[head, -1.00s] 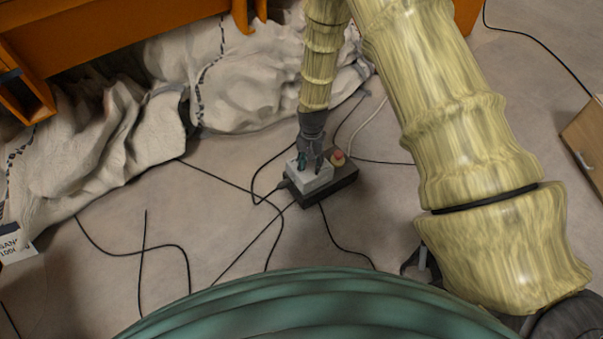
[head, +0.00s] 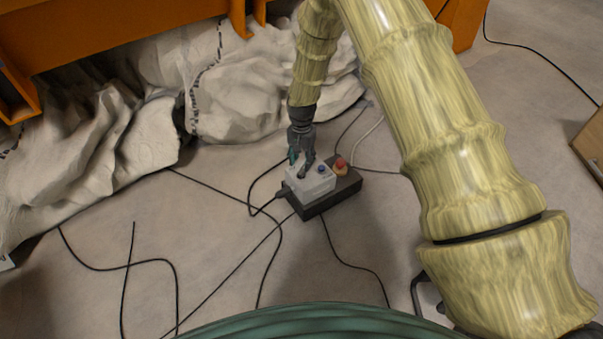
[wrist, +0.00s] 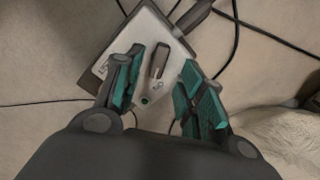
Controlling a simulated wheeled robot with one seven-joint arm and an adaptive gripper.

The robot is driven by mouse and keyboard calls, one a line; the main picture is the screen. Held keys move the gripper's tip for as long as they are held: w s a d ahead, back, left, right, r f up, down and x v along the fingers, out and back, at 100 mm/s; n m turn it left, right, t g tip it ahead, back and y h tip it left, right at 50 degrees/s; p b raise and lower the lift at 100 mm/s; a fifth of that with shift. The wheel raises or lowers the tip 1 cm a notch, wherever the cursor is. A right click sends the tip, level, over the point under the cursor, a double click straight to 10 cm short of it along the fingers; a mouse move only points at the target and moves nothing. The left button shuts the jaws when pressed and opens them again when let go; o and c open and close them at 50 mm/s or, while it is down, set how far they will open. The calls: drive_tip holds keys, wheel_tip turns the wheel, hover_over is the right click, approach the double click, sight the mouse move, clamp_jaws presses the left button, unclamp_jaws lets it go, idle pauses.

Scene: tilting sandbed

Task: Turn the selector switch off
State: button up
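The selector switch (wrist: 158,60) is a dark elongated knob on the top of a light grey control box (head: 318,182). In the wrist view its handle lies between my two fingers, with a visible space on each side. My gripper (head: 300,165) points down at the box's left part in the head view. In the wrist view my gripper (wrist: 153,82) is open, its teal-padded fingers apart on either side of the switch. A small green dot (wrist: 145,100) shows on the box near the switch. In the head view my fingers partly hide the switch.
A red mushroom button (head: 341,165) and a blue button (head: 321,169) are right of my gripper on the same unit. Black cables (head: 240,262) run over the floor around it. White sandbags (head: 235,95) lie behind, under an orange frame (head: 110,28).

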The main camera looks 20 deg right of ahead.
sight(301, 171)
drive_tip(key=shift+f+b, duration=1)
drive_tip(key=shift+f, duration=1.75)
clamp_jaws()
